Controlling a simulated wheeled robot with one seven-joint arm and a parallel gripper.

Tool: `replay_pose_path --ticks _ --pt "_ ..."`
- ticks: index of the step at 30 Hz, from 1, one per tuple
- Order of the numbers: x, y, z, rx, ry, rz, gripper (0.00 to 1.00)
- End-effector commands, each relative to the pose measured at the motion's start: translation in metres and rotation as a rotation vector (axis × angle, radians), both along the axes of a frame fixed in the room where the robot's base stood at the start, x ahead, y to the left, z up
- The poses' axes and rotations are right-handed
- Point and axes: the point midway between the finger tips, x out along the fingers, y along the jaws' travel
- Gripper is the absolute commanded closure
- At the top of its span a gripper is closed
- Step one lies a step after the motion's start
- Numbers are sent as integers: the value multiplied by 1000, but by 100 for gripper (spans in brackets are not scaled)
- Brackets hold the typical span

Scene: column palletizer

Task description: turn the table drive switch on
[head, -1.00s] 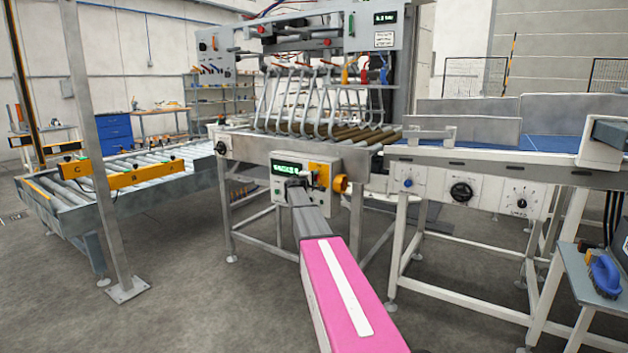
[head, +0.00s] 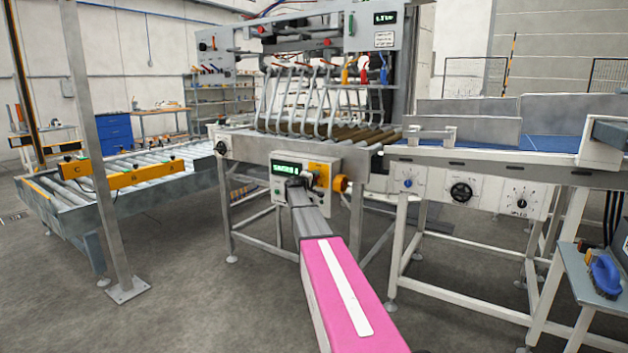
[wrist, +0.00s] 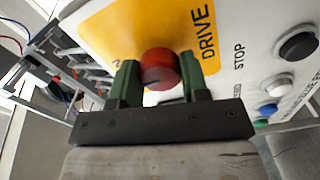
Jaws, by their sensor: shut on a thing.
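The drive switch (wrist: 159,68) is a round red knob on a yellow plate (wrist: 112,35) marked "DRIVE" in the wrist view. My gripper (wrist: 158,80) has its two green fingers on either side of the knob and is shut on it. In the head view my arm reaches to the control box (head: 284,163) under the rollers, where the yellow plate (head: 318,168) shows at the top right. My gripper hides the knob there. I cannot tell which position the knob points to.
In the wrist view, black (wrist: 297,45), white, blue and green buttons sit to the right near the word "STOP". An orange-yellow round part (head: 341,184) sticks out right of the box. Conveyor legs (head: 396,250) stand to the right.

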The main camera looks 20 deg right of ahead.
Motion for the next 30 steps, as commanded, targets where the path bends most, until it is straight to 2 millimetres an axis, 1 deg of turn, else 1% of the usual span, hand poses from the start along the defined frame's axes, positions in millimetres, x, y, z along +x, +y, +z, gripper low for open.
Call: replay_pose_path --ticks 2,3,4,5,14,19,23,30 --pt "-2 0 -1 5 -1 -1 82" --pt "-2 0 -1 5 -1 -1 49" --pt "-2 0 -1 5 -1 -1 39" --pt "-2 0 -1 5 0 -1 33" --pt "-1 1 -1 2 0 -1 33" --pt "-7 8 0 1 0 0 33" --pt "-17 20 0 2 0 1 33" --pt "-45 55 -1 2 0 1 33"
